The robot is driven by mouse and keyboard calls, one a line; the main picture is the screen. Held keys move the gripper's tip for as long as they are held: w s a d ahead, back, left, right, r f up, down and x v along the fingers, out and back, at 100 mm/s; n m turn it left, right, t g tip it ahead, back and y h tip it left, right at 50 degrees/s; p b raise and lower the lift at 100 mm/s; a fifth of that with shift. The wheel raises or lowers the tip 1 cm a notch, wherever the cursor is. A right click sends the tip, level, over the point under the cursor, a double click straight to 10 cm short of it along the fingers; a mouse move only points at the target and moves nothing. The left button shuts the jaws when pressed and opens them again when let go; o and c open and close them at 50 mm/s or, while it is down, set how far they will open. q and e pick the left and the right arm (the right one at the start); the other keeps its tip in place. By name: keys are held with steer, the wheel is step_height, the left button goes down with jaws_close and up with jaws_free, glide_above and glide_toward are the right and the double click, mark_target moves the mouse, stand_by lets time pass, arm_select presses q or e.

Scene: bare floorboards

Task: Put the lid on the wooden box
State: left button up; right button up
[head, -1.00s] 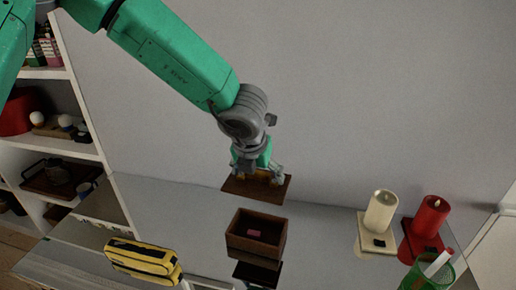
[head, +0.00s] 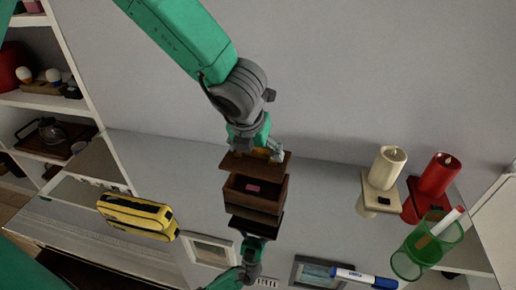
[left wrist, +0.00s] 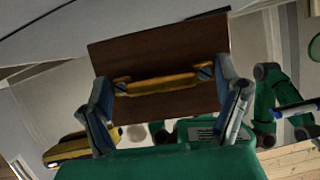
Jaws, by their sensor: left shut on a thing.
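My left gripper (head: 262,150) is shut on the yellow handle (left wrist: 158,84) of the dark brown lid (head: 240,162). In the left wrist view the lid (left wrist: 160,50) spans between the two fingers, its handle toward my palm. The wooden box (head: 250,206) stands open on the table, a small pink-red item (head: 253,188) inside. In the head view the lid is just above the box's back rim in the picture; I cannot tell whether they touch. The box's front and inside remain visible there. In the left wrist view the box is hidden. My right gripper is not in view.
The glossy table (head: 320,225) mirrors the box and arm. A yellow case (head: 135,214) lies left. Cream (head: 387,168) and red (head: 438,175) candles, a green mesh cup (head: 428,245) and a blue marker (head: 362,277) are right.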

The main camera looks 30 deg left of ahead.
mark_target(256, 161)
arm_select(q)
step_height(256, 161, down, 3)
steer(key=shift+r+b, duration=0.1)
steer(key=shift+b, duration=0.95)
steer(key=shift+d+f+b, duration=0.15)
steer(key=shift+f+b, duration=0.75)
steer(key=shift+f, duration=0.1)
steer(key=shift+f+b, duration=0.65)
steer(key=shift+f, duration=0.3)
steer(key=o, duration=1.4)
steer(key=shift+o, duration=0.2)
steer(key=shift+r, duration=0.1)
